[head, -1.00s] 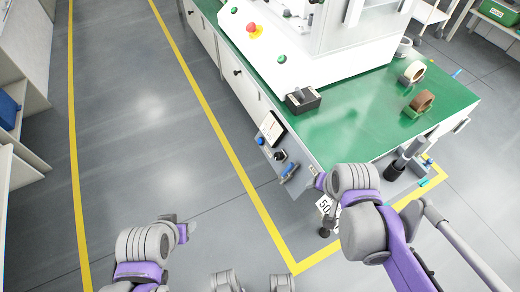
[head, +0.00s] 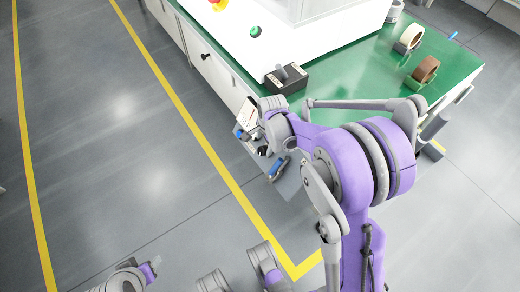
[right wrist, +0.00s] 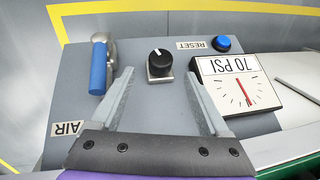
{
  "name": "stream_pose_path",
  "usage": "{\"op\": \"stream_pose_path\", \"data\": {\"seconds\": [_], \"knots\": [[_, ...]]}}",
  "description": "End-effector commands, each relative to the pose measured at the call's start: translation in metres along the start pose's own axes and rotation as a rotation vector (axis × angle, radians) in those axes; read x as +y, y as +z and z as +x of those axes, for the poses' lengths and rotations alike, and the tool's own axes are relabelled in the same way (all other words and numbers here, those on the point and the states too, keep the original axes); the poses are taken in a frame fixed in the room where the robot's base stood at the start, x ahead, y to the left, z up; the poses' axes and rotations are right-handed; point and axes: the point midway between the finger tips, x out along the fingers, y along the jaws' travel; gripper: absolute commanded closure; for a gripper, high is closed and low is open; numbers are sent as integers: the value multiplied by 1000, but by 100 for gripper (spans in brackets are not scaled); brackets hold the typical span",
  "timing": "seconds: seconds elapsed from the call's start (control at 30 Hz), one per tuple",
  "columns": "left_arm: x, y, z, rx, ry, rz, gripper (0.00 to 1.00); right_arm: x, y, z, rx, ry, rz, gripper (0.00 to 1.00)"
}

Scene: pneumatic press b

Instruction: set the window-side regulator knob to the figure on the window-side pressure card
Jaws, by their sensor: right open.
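In the right wrist view a black regulator knob (right wrist: 160,62) with a white pointer line stands on a grey panel (right wrist: 150,112). Its line points to the top of the picture, slightly left. Beside it is a white plate (right wrist: 240,82) reading "70 PSI", upside down, above a dial with a red needle. My right gripper (right wrist: 158,76) is open, its fingers on either side of the knob; I cannot tell whether they touch it. In the head view my right gripper (head: 257,134) is over the panel, partly hiding it. My left gripper (head: 150,268) is at the lower left, its opening unclear.
A blue-handled valve (right wrist: 99,66) and a blue RESET button (right wrist: 222,44) flank the knob. Open floor (head: 110,170) lies left.

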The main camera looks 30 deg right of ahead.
Motion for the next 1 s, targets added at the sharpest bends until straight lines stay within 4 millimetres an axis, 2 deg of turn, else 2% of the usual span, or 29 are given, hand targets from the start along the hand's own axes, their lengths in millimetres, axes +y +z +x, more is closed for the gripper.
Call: {"op": "stream_pose_path", "data": {"seconds": [0.03, 0.1, 0.3, 0.47, 0.73, 0.77, 1.0], "knots": [[0, 2, 6, -2, 0, 0, 44, 0, 0, 14, 0, 1, -1, 21], [0, 3, 11, -4, 0, 0, 44, 0, 0, 28, 0, 1, -1, 21], [0, 5, 19, -6, 0, 0, 44, 0, 0, 55, 0, 0, -2, 21], [0, 6, 21, -7, 0, 0, 44, 0, 0, 64, 0, 0, -2, 21], [0, 6, 21, -7, 0, 0, 44, 0, 0, 64, 0, 0, -2, 21], [0, 6, 21, -7, 0, 0, 44, 0, 0, 64, 0, 0, -2, 25], [0, 6, 21, -7, 0, 0, 44, 0, 0, 64, 0, 0, -2, 68]]}}
